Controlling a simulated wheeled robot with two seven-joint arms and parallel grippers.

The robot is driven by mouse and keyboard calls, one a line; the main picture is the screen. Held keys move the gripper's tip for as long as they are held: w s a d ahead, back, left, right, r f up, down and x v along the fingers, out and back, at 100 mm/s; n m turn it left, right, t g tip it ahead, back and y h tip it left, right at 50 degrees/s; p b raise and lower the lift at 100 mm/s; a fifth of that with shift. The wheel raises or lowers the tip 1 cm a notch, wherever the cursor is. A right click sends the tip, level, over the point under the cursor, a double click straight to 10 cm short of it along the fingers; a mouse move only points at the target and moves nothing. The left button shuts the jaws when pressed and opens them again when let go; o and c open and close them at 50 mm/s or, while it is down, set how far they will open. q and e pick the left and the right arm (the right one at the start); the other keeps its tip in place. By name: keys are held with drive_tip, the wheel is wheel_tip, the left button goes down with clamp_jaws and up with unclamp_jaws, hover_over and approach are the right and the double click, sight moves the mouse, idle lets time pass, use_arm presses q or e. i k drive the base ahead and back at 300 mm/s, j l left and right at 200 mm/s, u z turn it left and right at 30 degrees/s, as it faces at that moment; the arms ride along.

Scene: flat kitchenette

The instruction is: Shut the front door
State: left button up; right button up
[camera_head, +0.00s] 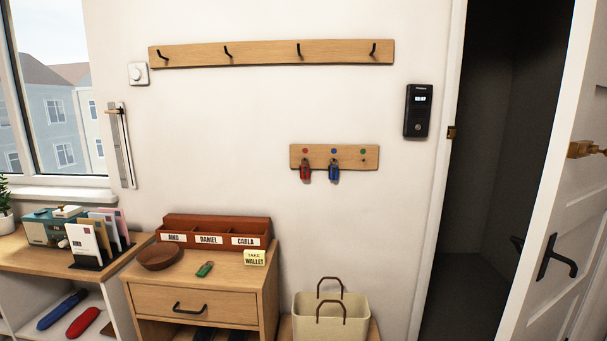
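The front door (566,230) is a white panelled door at the right edge of the head view. It stands open, swung away from its frame, and its right part is cut off by the picture edge. A black lever handle (556,257) sits on its face, with a brass fitting (587,149) higher up. The white door frame (441,190) stands to its left with a small brass plate (451,132). The dark doorway (490,180) shows between frame and door. Neither of my grippers is in view.
A wooden drawer cabinet (198,301) with a letter sorter (215,230) stands along the wall. A cream basket (331,312) sits between it and the door frame. A key rack (334,157) and a black intercom (417,110) hang on the wall. No object shows in the doorway.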

sight(569, 218)
drive_tip(key=k+j+z, duration=0.1)
drive_tip(key=z, duration=1.4)
